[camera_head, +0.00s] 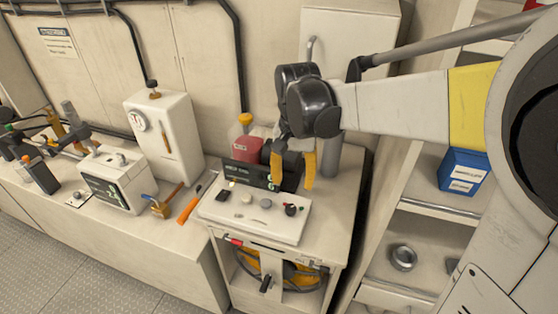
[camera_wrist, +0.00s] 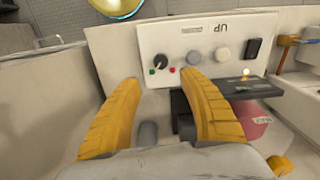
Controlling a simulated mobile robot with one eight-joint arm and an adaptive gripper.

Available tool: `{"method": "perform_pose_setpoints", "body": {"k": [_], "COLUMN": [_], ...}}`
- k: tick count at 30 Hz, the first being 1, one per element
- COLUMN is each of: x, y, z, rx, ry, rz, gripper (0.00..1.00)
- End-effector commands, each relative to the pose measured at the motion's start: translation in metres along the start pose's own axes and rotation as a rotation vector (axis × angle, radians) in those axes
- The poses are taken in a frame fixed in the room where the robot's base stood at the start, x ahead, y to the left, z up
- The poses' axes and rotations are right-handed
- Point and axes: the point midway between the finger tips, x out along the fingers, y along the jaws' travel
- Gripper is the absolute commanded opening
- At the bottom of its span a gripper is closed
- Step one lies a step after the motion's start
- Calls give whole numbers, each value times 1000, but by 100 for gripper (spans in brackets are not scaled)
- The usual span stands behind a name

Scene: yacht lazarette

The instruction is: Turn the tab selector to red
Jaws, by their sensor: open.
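The tab selector (camera_head: 290,209) is a small black knob at the right end of a pale control panel (camera_head: 250,222) on the cart. It also shows in the wrist view (camera_wrist: 160,61), with a red dot to its lower right and a green dot to its lower left there. Which dot its tab points to is too small to tell. My gripper (camera_head: 295,183) has two orange fingers, spread open and empty, above the panel's back right part. In the wrist view my gripper (camera_wrist: 162,80) has its fingertips on either side of the selector in the picture, apparently not touching it.
The panel also carries grey round knobs (camera_wrist: 222,53) and a black switch (camera_wrist: 252,48). A black box and a red yellow-capped container (camera_head: 243,147) stand behind it. An orange-handled tool (camera_head: 189,208) lies left. A shelf with a blue box (camera_head: 464,172) stands right.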

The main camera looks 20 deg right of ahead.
Motion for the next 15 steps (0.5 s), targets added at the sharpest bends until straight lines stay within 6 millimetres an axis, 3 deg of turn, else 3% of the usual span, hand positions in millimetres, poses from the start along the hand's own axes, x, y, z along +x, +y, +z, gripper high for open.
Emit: {"method": "perform_pose_setpoints", "body": {"k": [15], "x": [91], "y": [0], "z": [0], "rx": [-1], "ry": [1], "rz": [-1], "gripper": [50]}}
